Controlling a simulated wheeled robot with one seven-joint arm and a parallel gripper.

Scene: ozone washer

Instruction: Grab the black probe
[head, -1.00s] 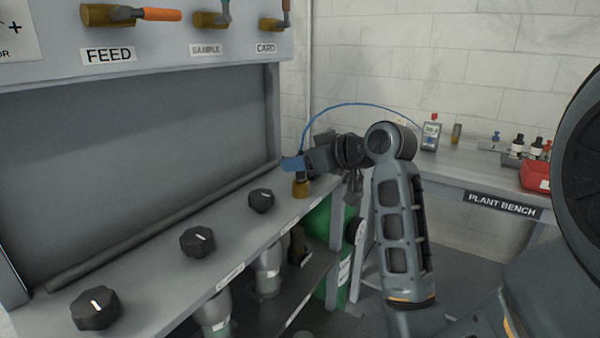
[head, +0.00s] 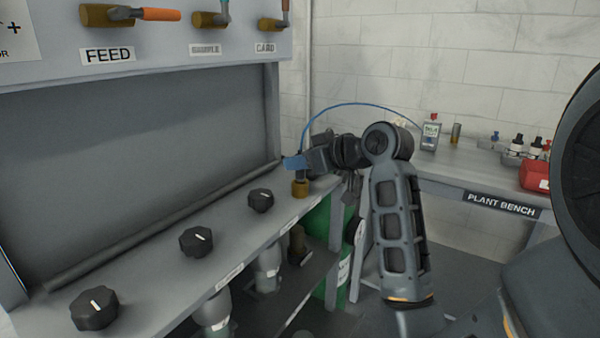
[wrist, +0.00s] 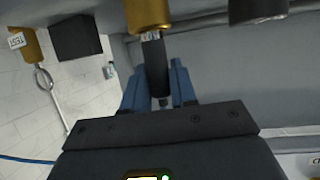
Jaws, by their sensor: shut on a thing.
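The black probe (wrist: 155,66) shows in the wrist view as a dark rod. One end meets a brass holder (wrist: 148,14) with a small white label. My gripper (wrist: 156,84) has its blue fingers on both sides of the rod, shut on it. In the head view my gripper (head: 294,163) is at the far end of the grey ledge, just above the brass holder (head: 300,188). The probe is mostly hidden there by the fingers. A thin blue cable (head: 350,105) arches from near my gripper to the bench behind. The probe's end inside the holder is hidden.
Black knobs (head: 197,242) line the grey ledge (head: 150,285) on the left. The plant bench (head: 465,173) at the back right bears a handheld meter (head: 430,134), bottles and a red case (head: 534,176). A green cylinder (head: 318,245) stands below the ledge's end.

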